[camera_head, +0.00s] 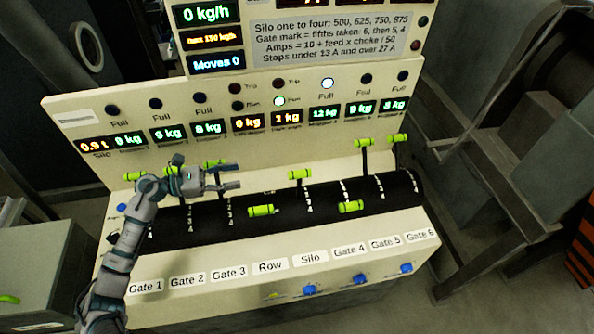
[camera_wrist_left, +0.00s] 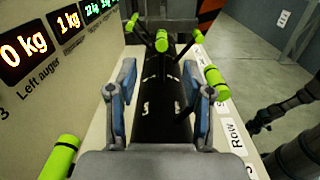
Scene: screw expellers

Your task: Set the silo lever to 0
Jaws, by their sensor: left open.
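The silo lever has a lime green handle (camera_head: 300,174) on a dark stem, standing up from the black drum above the Silo label (camera_head: 310,258). Its stem foot is near the top of the number scale, but I cannot read its setting. In the left wrist view the silo handle (camera_wrist_left: 162,41) stands ahead, beyond the fingertips. My left gripper (camera_head: 239,177) is open and empty over the drum, left of the silo handle and apart from it. Its two fingers (camera_wrist_left: 160,95) are spread in the wrist view.
The Row handle (camera_head: 261,210) leans toward the front, close to my left gripper; it also shows in the wrist view (camera_wrist_left: 215,82). The Gate 4 handle (camera_head: 350,206) leans forward too. Gate 5 (camera_head: 364,142) and Gate 6 (camera_head: 398,138) stand back. Gate 3's handle (camera_head: 214,164) is behind my gripper.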

